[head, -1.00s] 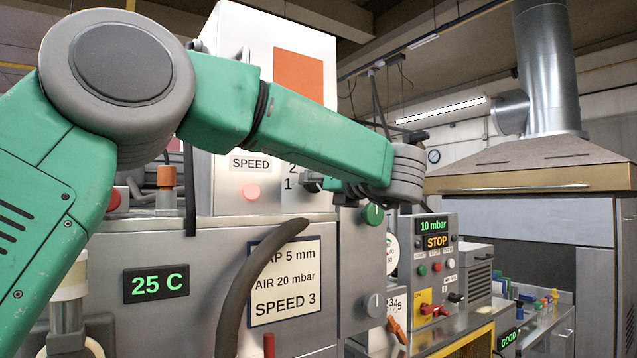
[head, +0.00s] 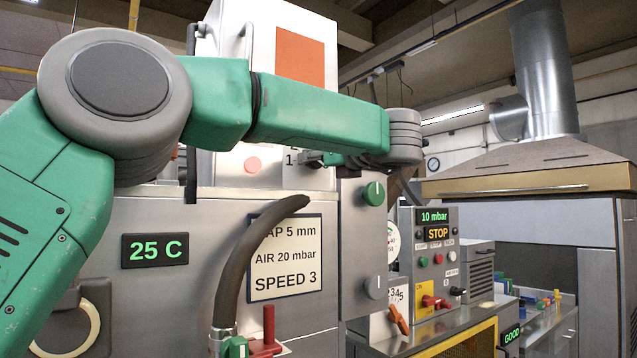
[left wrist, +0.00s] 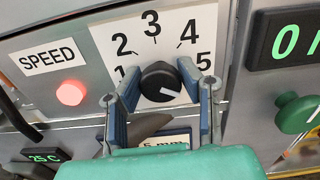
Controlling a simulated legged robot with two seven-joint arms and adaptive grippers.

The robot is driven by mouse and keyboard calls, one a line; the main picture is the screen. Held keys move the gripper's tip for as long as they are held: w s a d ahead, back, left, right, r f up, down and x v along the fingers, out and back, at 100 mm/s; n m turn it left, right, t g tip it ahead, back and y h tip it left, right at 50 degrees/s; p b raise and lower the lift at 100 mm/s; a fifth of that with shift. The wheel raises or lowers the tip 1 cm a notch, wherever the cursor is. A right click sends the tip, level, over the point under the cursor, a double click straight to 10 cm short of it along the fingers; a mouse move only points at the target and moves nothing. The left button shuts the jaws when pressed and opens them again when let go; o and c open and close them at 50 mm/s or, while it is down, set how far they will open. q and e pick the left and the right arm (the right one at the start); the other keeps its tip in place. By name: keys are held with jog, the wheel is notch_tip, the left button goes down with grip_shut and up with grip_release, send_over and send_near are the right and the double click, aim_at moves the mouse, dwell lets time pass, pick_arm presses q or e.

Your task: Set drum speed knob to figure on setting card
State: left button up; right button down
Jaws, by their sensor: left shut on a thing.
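The black drum speed knob (left wrist: 159,80) sits on a white dial plate (left wrist: 205,28) numbered 1 to 5, beside a SPEED label. Its white mark points to the lower right, away from the 3 at the top. My left gripper (left wrist: 163,87) is shut on the knob, one finger on each side. In the head view my left gripper (head: 312,158) is at the machine front and the knob is hidden. The setting card (head: 285,283) reads SPEED 3 and AIR 20 mbar; a dark hose covers part of its top line. My right gripper is not in view.
A pink button (left wrist: 71,92) is left of the dial. A green knob (head: 373,193) and a grey knob (head: 375,287) are on the panel to the right. The dark hose (head: 245,262) rises in front of the card. A 25 C display (head: 155,250) is at left.

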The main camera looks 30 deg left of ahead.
pick_arm(q)
jog(key=n+b, duration=0.2)
jog(key=b, duration=0.1)
jog(key=f+n+b, duration=0.1)
jog(key=b, duration=0.2)
jog(key=shift+w+f+n, duration=0.15)
jog(key=shift+n, duration=0.25)
jog(key=shift+r+n+b, duration=0.25)
jog(key=shift+n+b, duration=0.85)
jog(key=shift+b, duration=0.35)
